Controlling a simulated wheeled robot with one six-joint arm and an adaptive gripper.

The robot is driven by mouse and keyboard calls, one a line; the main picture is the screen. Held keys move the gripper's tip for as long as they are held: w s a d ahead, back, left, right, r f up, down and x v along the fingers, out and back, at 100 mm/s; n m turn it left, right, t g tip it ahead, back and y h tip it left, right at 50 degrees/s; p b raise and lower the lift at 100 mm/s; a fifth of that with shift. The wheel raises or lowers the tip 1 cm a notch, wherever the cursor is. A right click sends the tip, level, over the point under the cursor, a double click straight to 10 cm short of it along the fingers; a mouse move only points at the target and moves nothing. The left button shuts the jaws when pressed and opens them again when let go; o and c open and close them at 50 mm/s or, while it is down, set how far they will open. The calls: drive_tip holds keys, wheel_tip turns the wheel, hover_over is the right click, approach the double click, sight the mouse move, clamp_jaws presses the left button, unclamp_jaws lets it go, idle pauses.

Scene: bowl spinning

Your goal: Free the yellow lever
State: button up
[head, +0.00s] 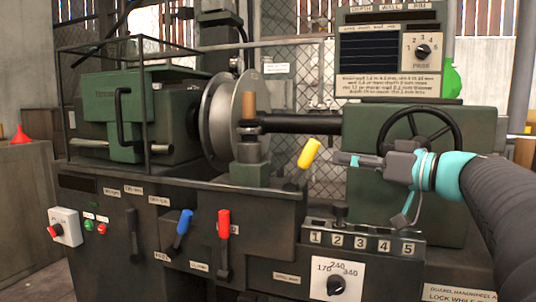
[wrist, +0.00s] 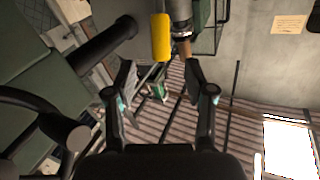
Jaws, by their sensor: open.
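The yellow lever (head: 309,153) has a thick yellow grip and leans up to the right on the front of the lathe. My gripper (head: 345,160) is just right of it in the head view, pointing left towards the grip. In the wrist view the yellow grip (wrist: 161,37) shows beyond the open fingertips (wrist: 160,76), roughly in line with the space between them. The fingers look apart from it, and nothing is held. The lower part of the lever is hard to make out in the wrist view.
A red lever (head: 223,224) and a blue lever (head: 184,222) stand lower left. A handwheel (head: 418,113) is behind my gripper. A numbered block (head: 364,243) and a dial (head: 336,283) lie below. The metal disc (head: 221,122) and tool post (head: 250,150) are left of the yellow lever.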

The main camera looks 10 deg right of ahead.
sight(310, 153)
drive_tip(key=x, duration=1)
clamp_jaws()
